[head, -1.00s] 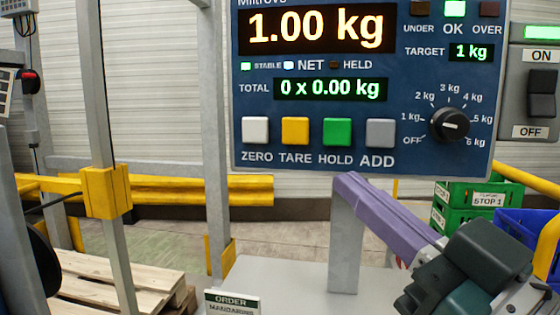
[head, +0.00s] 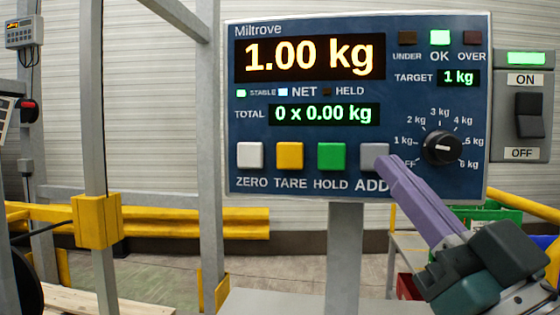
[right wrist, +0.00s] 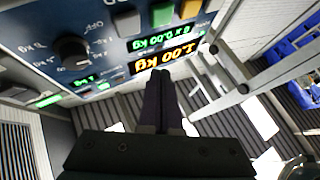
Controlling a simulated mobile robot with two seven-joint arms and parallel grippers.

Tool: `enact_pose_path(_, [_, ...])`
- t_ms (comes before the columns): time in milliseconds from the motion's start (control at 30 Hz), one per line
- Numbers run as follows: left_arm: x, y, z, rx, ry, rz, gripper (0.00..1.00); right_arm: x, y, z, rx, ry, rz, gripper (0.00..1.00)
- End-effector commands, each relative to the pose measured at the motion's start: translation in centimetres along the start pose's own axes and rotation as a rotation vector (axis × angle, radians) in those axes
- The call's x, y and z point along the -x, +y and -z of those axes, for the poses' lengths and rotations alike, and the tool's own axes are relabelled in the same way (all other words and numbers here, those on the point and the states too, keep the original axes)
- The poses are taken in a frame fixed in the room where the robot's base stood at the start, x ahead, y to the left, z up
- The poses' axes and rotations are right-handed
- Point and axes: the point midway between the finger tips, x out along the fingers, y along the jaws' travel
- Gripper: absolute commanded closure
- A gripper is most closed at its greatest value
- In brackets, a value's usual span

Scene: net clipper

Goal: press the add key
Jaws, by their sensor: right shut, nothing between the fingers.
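The grey ADD key (head: 373,155) is the rightmost of the row of keys on the blue scale panel (head: 300,205). The display (head: 310,57) reads 1.00 kg and the total line (head: 323,113) reads 0 x 0.00 kg. My right gripper (head: 384,162) is shut and empty, its purple fingers pointing up and left. In the head view its tips overlap the lower right of the ADD key; I cannot tell whether they touch it. In the right wrist view the shut fingers (right wrist: 160,82) show in front of the panel. My left gripper is not in view.
The white ZERO (head: 250,155), yellow TARE (head: 290,155) and green HOLD (head: 331,156) keys sit to the left. A black dial (head: 441,148) lies to the right of ADD, close to the fingers. A grey post (head: 345,250) holds the panel up.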

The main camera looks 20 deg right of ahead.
Motion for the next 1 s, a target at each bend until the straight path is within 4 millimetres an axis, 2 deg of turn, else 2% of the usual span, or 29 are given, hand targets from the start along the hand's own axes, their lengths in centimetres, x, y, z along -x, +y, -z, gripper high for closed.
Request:
enact_pose_path(200, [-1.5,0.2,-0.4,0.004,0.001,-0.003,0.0,-2.1,1.6,-1.8,0.002,0.003,0.0,1.0])
enact_pose_path(500, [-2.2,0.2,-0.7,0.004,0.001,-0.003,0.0,-4.1,3.0,-3.1,0.0,0.0,0.0,1.0])
enact_pose_path(1000, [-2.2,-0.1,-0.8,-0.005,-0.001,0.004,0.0,-4.4,3.2,-3.2,0.0,-0.001,0.0,1.0])
